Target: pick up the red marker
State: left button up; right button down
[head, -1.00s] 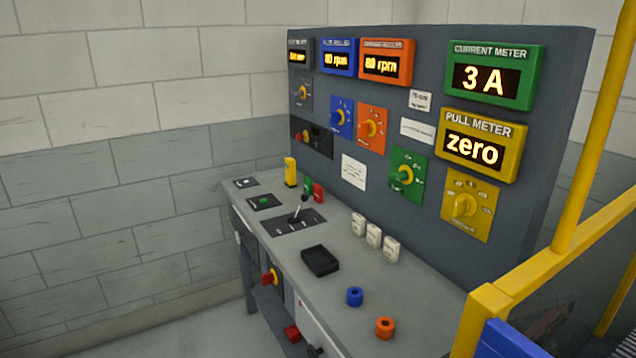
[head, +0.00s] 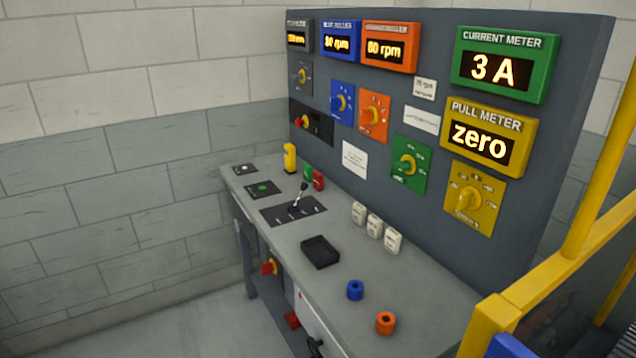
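A small upright red piece (head: 318,181), which may be the red marker, stands towards the far end of the grey console top (head: 290,250), close to the upright panel. A green piece (head: 308,172) stands directly beside it on the left, and the two overlap in view. A taller yellow piece (head: 290,158) stands further back to the left. The red piece is too small to make out its details. Neither of my grippers shows in the head view.
A lever (head: 299,197) rises from a black plate near the red piece. Three white blocks (head: 375,227), a black tray (head: 320,252), a blue ring (head: 355,290) and an orange ring (head: 386,323) sit nearer. A yellow railing (head: 560,270) stands at right. Floor (head: 200,330) at lower left is clear.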

aim_at(318, 178)
jog(key=k, duration=0.45)
jog(key=z, duration=0.2)
jog(key=i+j+z, duration=0.15)
jog(key=z, duration=0.15)
jog(key=i+j+z, duration=0.1)
jog(key=z, duration=0.2)
jog(key=i+j+z, duration=0.1)
jog(key=j, duration=0.25)
jog(key=i+j+z, duration=0.1)
jog(key=j, duration=0.2)
jog(key=i+j+z, duration=0.1)
jog(key=j, duration=0.25)
jog(key=i+j+z, duration=0.1)
jog(key=j, duration=0.25)
jog(key=i+j, duration=0.15)
jog(key=j, duration=0.2)
jog(key=i+j, duration=0.1)
jog(key=j, duration=0.3)
jog(key=i+j, duration=0.15)
jog(key=j, duration=0.2)
jog(key=i+j, duration=0.1)
jog(key=j, duration=0.3)
jog(key=i+j, duration=0.15)
jog(key=j, duration=0.2)
jog(key=z, duration=0.05)
